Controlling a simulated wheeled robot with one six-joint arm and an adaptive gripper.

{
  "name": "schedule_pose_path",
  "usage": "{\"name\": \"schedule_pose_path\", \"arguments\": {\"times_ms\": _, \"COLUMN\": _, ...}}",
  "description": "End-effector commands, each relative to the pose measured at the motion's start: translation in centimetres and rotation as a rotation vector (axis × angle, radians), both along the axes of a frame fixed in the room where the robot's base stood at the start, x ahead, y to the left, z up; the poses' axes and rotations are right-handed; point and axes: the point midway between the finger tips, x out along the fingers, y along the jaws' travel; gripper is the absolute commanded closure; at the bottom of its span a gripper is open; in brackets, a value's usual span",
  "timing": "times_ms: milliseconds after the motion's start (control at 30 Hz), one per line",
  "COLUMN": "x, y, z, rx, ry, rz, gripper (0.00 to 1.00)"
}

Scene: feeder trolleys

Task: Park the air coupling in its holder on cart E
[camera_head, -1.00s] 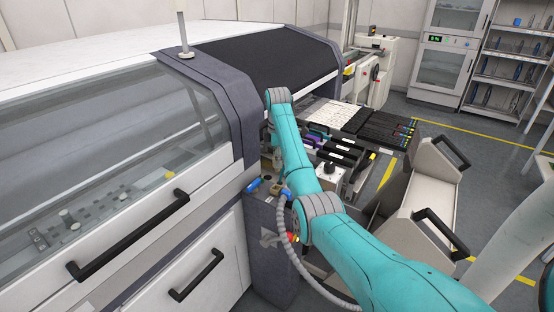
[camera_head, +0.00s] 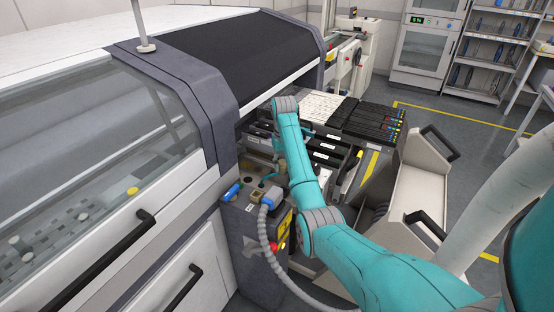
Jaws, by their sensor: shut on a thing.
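My gripper (camera_head: 278,153) is under the wrist of my teal arm, over the post beside the machine, and my arm hides most of it. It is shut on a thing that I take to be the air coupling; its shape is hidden. A thin teal line (camera_head: 267,181) curves from below the gripper onto the post top. A grey plug with a blue end (camera_head: 266,200) sits on the dark post (camera_head: 247,238), with a grey corrugated hose (camera_head: 267,247) hanging from it. The holder and any cart label cannot be made out.
A blue fitting (camera_head: 231,192) stands on the post's left. Feeders (camera_head: 372,122) fill the bank behind my arm. A beige trolley (camera_head: 412,190) with black handles stands at the right. The white machine (camera_head: 120,235) fills the left. Open floor (camera_head: 465,140) lies at the back right.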

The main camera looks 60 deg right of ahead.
Motion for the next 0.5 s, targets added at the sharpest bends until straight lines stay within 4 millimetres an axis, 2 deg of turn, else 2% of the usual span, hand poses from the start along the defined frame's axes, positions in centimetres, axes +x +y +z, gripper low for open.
{"name": "schedule_pose_path", "arguments": {"times_ms": 167, "x": -0.4, "y": 0.0, "z": -0.4, "rx": 0.000, "ry": 0.000, "rz": -0.062, "gripper": 1.00}}
{"name": "schedule_pose_path", "arguments": {"times_ms": 500, "x": -0.4, "y": 0.0, "z": -2.2, "rx": 0.001, "ry": 0.001, "rz": -0.065, "gripper": 1.00}}
